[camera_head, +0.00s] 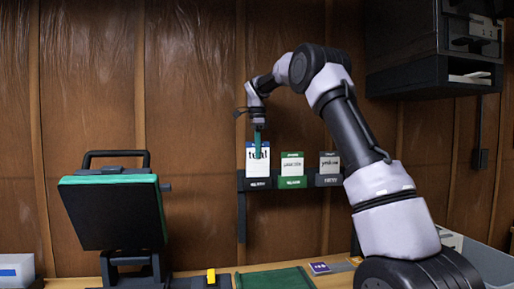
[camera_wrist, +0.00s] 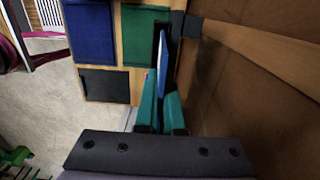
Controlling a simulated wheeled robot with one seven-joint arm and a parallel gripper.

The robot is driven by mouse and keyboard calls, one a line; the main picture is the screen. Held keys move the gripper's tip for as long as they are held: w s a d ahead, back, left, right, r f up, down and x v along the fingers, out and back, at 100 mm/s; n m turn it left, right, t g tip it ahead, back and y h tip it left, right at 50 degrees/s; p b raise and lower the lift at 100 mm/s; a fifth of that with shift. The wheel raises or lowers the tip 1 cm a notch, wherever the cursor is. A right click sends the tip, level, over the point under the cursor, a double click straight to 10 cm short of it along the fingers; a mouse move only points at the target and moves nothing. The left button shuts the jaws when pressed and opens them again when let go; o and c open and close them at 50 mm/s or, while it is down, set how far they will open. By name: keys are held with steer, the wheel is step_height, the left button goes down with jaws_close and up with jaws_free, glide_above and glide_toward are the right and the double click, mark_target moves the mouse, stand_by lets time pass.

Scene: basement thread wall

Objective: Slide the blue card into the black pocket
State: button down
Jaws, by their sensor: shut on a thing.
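The blue card (camera_head: 265,168) is white with a blue top band and dark lettering that my gripper partly covers. It stands upright at the left end of the wall rail. The black pocket (camera_head: 257,185) is directly below it; I cannot tell whether the card's lower edge is inside or in front of it. My gripper (camera_head: 257,150) comes from above, its teal fingers shut on the card's upper part. In the wrist view, the card (camera_wrist: 162,62) shows nearly edge-on between the teal fingers (camera_wrist: 160,105). The pocket cannot be made out there.
To the right on the rail are a green pocket (camera_head: 292,183) with a green-topped card (camera_head: 292,165) and a dark pocket (camera_head: 328,181) with a grey-topped card (camera_head: 329,163). A green mat (camera_head: 275,279) lies on the bench below. A padded stand (camera_head: 110,212) is at left.

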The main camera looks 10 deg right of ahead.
mark_target(257, 160)
steer(key=shift+f, duration=1.85)
steer(key=shift+c, duration=2)
jaws_free()
steer(key=shift+r, duration=4)
steer(key=o, duration=0.4)
